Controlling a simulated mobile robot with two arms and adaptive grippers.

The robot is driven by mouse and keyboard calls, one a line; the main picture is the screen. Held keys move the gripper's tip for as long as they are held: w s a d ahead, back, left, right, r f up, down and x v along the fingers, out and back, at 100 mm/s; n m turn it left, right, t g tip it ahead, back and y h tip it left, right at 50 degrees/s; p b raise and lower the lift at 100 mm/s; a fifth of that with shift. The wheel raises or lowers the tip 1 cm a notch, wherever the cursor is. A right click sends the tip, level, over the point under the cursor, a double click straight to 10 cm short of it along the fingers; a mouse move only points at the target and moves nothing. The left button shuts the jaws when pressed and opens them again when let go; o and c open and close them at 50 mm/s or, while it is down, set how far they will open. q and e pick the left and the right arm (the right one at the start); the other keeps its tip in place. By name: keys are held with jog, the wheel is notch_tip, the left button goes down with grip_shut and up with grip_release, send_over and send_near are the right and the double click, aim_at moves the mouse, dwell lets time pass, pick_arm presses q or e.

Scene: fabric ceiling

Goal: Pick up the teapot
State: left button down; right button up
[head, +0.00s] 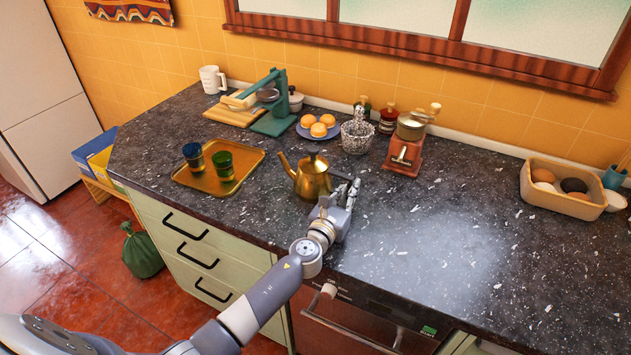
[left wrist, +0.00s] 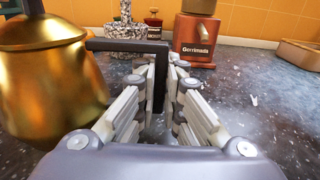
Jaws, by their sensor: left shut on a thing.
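The brass teapot (head: 312,177) stands on the dark speckled counter, its spout to the left and its black handle to the right. In the left wrist view its gold body (left wrist: 48,85) fills the left side. The black handle (left wrist: 128,46) reaches from the pot into the jaws. My left gripper (head: 350,190) is at the teapot's right side, shut on the handle, with a finger on each side of the handle's upright part (left wrist: 160,75). Whether the pot's base touches the counter is hard to tell. My right gripper is not in view.
A gold tray (head: 187,181) with two dark glasses stands left of the teapot. Behind are a blue plate of buns (head: 318,128), a speckled mortar (head: 356,139) and a red coffee grinder (head: 405,153). The counter to the right (head: 450,240) is clear.

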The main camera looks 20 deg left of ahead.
aim_at(350, 180)
pick_arm(q)
jog(key=shift+r, duration=0.25)
jog(key=shift+w+r+p, duration=0.1)
jog(key=shift+r+p, duration=1.3)
jog(key=shift+r, duration=0.4)
jog(key=shift+s+f, duration=0.15)
jog(key=shift+s, duration=0.25)
jog(key=s+r+b, duration=0.1)
jog(key=s, duration=1.4)
jog(key=shift+s+a+r, duration=0.15)
jog(key=shift+a+r, duration=0.1)
jog(key=shift+a, duration=0.15)
